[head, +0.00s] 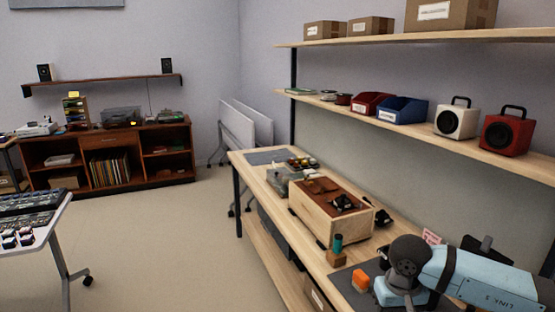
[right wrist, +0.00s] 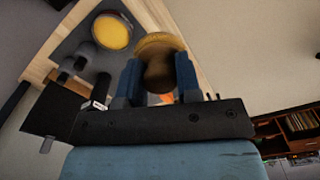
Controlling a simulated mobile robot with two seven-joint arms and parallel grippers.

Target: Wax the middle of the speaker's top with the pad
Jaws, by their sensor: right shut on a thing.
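The speaker (head: 315,218) is a pale wooden box with a reddish-brown top (head: 318,187), lying on the workbench in the head view. Small black parts lie on and beside its top. My right gripper (right wrist: 158,62) is shut on the pad (right wrist: 158,70), which shows a brown rounded grip and a tan disc between the blue fingers in the right wrist view. In the head view my right arm is at the lower right, nearer than the speaker and apart from it; it hides the pad. My left gripper is not in view.
A round tin with yellow contents (right wrist: 111,33) lies on the dark mat. An orange block (head: 361,281) and a teal-topped item on a wooden block (head: 336,258) stand between my arm and the speaker. A shelf (head: 420,126) with boxes, bins and two small speakers hangs above the bench.

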